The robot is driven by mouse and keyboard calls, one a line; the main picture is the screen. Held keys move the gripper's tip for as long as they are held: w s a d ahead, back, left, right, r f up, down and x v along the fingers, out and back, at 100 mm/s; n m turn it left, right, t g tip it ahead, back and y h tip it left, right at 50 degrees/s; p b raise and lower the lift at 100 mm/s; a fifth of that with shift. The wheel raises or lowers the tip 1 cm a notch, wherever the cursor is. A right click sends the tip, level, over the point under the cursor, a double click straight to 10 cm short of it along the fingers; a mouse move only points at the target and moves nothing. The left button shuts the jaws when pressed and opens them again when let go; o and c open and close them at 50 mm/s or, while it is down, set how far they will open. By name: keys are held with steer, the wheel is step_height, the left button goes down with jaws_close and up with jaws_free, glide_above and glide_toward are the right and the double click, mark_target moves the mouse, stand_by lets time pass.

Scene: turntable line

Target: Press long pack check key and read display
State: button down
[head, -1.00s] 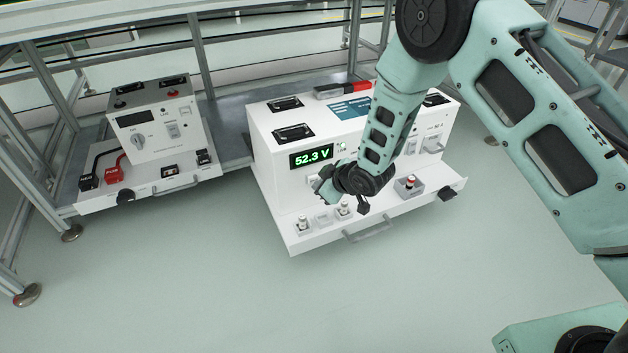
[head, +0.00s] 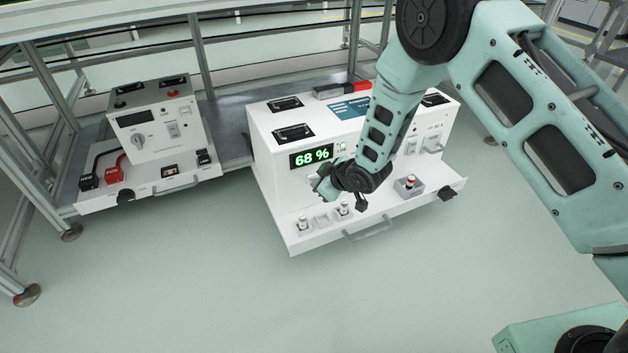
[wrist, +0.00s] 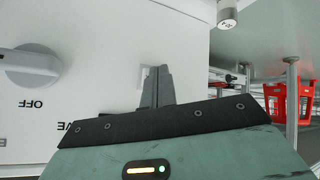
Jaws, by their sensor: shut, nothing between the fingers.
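The long white pack (head: 280,175) stands on the low shelf. Its display (head: 311,157) is lit and reads "68 %" in green. My gripper (head: 318,186) is at the pack's front panel, below the display, partly hidden by my own wrist. In the wrist view my gripper (wrist: 158,82) is shut and empty, its fingertips over a small pale key (wrist: 147,75) on the white panel. The fingers hide most of that key. I cannot tell whether they touch it or press it in.
A rotary knob (wrist: 32,68) marked "OFF" sits left of the fingers in the wrist view. A smaller white unit (head: 155,125) with a dark display stands at the left. The pack's front ledge (head: 300,240) carries several small fittings and a handle. The floor in front is clear.

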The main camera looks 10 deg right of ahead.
steer(key=shift+s, duration=0.1)
steer(key=shift+s+d, duration=0.25)
steer(key=shift+s, duration=0.5)
steer(key=shift+s+d+p, duration=0.25)
steer(key=shift+s, duration=0.55)
steer(key=shift+s+d+p, duration=0.3)
steer(key=shift+s, duration=0.45)
steer(key=shift+s+d+p, duration=0.25)
steer(key=shift+s, duration=0.55)
